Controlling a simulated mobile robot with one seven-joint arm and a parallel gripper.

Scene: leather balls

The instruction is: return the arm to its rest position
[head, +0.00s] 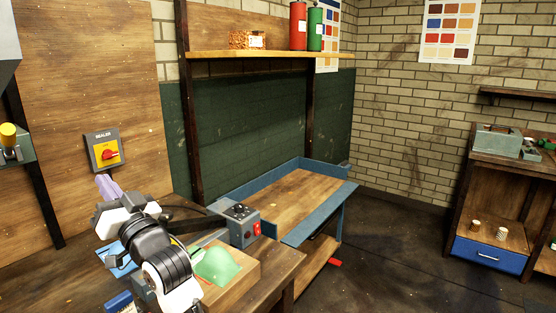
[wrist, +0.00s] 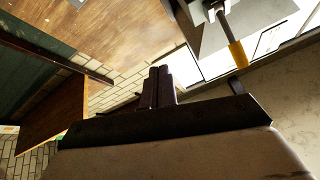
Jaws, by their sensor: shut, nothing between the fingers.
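My gripper (wrist: 158,87) shows in the wrist view with its two dark fingers together and nothing between them. The wrist camera looks upward, past the fingers, at a window and a grey fixture. In the head view my arm is folded at the lower left, above the wooden workbench (head: 275,285). The gripper's fingers cannot be made out there. A light purple piece (head: 106,187) shows just behind the arm; I cannot tell what it is.
A grey control box (head: 238,226) and a green rounded piece on a wooden block (head: 217,266) stand close to the arm's right. A blue-edged table (head: 290,205) lies beyond. A shelf (head: 255,54) with red and green cylinders hangs above. The floor at right is open.

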